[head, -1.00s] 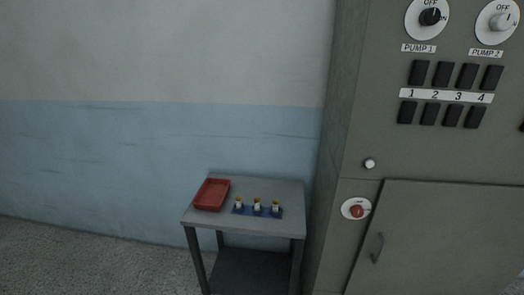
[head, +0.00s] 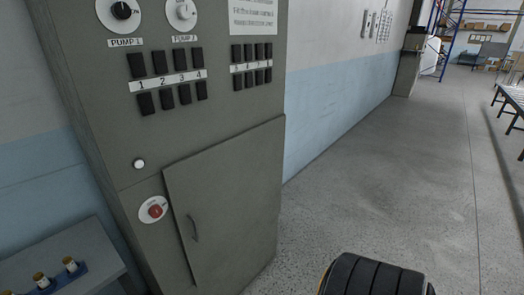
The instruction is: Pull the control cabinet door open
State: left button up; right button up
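The grey-green control cabinet (head: 115,130) stands left of the middle in the head view. Its lower door (head: 235,195) appears shut against the cabinet front. A dark vertical bar handle (head: 193,228) sits near the door's left edge. Neither of my grippers is in view, and nothing touches the handle or the door.
A red button (head: 155,210) and a white knob (head: 139,163) sit left of the door. Switches and two pump dials are above. A grey side table (head: 95,243) stands at lower left, holding small bottles (head: 70,264). The floor (head: 400,190) to the right is clear.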

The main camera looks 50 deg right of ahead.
aim_at(221, 195)
jog(key=z, duration=1.5)
